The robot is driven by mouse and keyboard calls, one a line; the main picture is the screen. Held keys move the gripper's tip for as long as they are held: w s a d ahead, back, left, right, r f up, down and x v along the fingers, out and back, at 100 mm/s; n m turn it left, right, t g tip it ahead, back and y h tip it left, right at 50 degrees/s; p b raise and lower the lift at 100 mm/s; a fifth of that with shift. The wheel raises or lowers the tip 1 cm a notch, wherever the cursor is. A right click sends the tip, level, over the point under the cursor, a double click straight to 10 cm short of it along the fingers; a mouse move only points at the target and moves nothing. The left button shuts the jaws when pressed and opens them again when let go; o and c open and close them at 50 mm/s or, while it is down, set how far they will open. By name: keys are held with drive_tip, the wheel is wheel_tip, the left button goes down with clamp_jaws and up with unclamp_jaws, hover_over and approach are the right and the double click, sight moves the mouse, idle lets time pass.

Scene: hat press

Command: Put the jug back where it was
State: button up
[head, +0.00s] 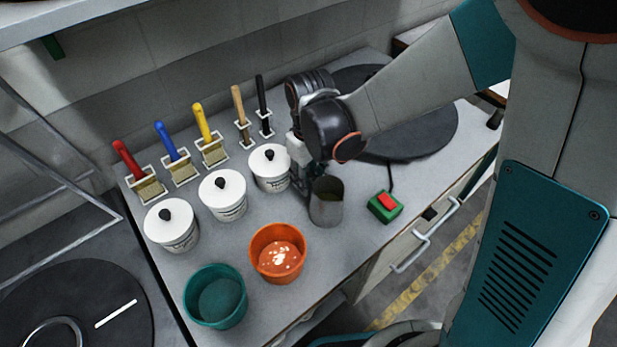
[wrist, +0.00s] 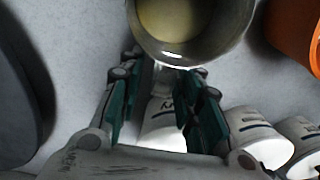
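The grey metal jug (head: 326,203) is upright near the front edge of the bench, between the orange bowl and the red-and-green button box. It looks to rest on the bench. Its round rim and pale contents show at the top of the wrist view (wrist: 193,50). My gripper (wrist: 163,72) is on the jug's handle side, with its two green-padded fingers apart. The handle, partly in shadow, lies between the fingertips with gaps visible beside it. In the head view my gripper (head: 308,182) is mostly hidden behind the jug and my wrist.
White lidded pots (head: 222,195) stand left of my gripper. The orange bowl (head: 277,254) and teal bowl (head: 215,296) are at front left. The button box (head: 385,206) is right of the jug. Brushes (head: 206,135) stand in holders behind. A dark round plate (head: 425,130) is at right.

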wheel_tip(320, 180, up, 10)
drive_tip(key=p, duration=0.6)
drive_tip(key=shift+w+f, duration=0.1)
